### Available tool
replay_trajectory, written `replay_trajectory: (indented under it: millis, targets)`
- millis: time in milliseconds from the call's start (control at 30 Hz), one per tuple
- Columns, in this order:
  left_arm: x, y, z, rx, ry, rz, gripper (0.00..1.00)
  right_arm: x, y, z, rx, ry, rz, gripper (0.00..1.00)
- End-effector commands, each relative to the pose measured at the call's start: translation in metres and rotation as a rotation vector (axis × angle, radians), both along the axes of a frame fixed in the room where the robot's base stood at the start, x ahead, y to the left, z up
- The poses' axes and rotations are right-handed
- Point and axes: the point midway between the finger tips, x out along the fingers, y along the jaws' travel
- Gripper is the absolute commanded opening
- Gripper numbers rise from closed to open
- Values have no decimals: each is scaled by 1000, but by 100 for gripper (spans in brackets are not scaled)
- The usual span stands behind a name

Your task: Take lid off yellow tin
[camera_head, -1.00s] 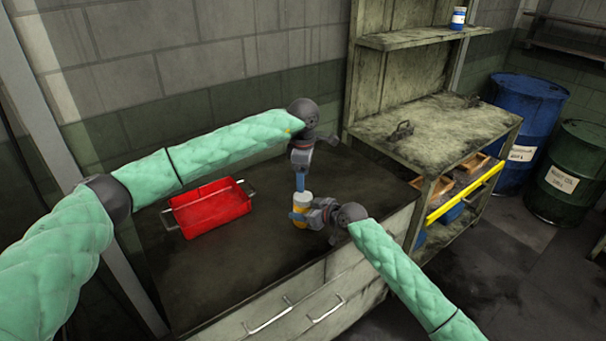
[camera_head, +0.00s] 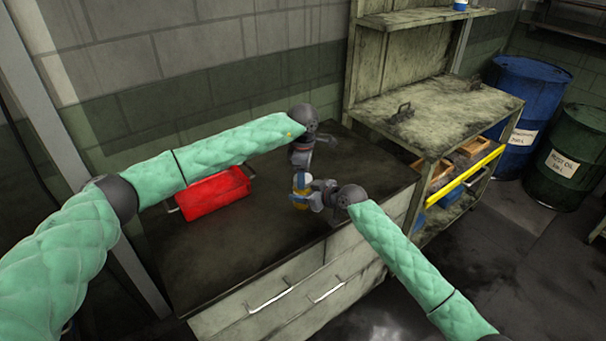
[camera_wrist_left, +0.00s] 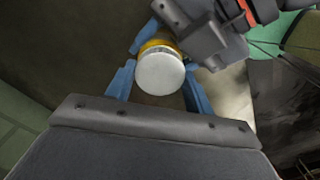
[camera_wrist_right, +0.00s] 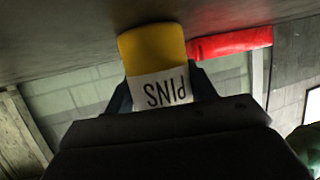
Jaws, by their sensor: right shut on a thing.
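The yellow tin (camera_head: 300,206) stands on the dark bench top. In the right wrist view the tin (camera_wrist_right: 153,50) shows a white label reading PINS upside down. My right gripper (camera_head: 313,198) is shut on the tin's side from the right. My left gripper (camera_head: 300,179) points down from above the tin. In the left wrist view its blue fingers (camera_wrist_left: 158,80) stand apart on either side of the round white lid (camera_wrist_left: 160,74), with narrow gaps visible. The lid sits on the tin. In the head view the lid is mostly hidden by the grippers.
A red tray (camera_head: 213,194) is left of the tin, partly hidden behind my left arm. A shelf unit (camera_head: 440,115) adjoins the bench on the right, with blue (camera_head: 528,95) and green (camera_head: 570,160) drums beyond. The bench top in front of the tray is clear.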

Motion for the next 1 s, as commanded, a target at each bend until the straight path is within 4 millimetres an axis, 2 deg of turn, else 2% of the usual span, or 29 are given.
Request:
replay_trajectory:
  millis: [267, 600, 900, 933, 1000]
  targets:
    - [0, 0, 0, 0, -1, 26, 24, 0, 0, -1, -1, 1, 1, 0]
    - [1, 1, 0, 1, -1, 286, 24, -1, 0, 0, -1, 1, 1, 0]
    - [1, 1, 0, 1, -1, 299, 24, -1, 0, 0, -1, 1, 1, 0]
    - [1, 1, 0, 1, -1, 299, 56, -1, 0, 0, -1, 1, 1, 0]
    - [1, 1, 1, 1, -1, 299, 69, -1, 0, -1, -1, 1, 1, 0]
